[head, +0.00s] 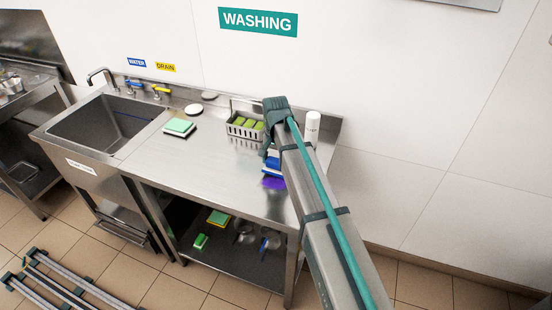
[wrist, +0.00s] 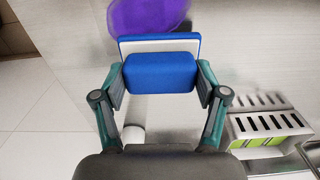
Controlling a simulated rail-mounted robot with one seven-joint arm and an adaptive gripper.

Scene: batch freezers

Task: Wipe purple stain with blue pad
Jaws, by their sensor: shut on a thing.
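The purple stain (head: 273,183) lies on the steel counter (head: 215,172) near its front right part. It also shows in the wrist view (wrist: 150,14), partly cut off by the top edge of the picture. The blue pad (wrist: 160,72) has a pale layer and sits between the two fingers of my gripper (wrist: 161,84), which is shut on it. In the head view the blue pad (head: 272,167) is partly hidden by my arm, just behind the stain. In the wrist view the pad's far edge overlaps the stain's near edge. I cannot tell whether the pad touches the counter.
A slotted metal caddy (head: 245,126) with green items stands behind the pad. A white bottle (head: 312,127) stands at the back right. A green-topped sponge stack (head: 179,127) and a white round item (head: 194,109) sit left, near the sink (head: 108,125). The front middle counter is clear.

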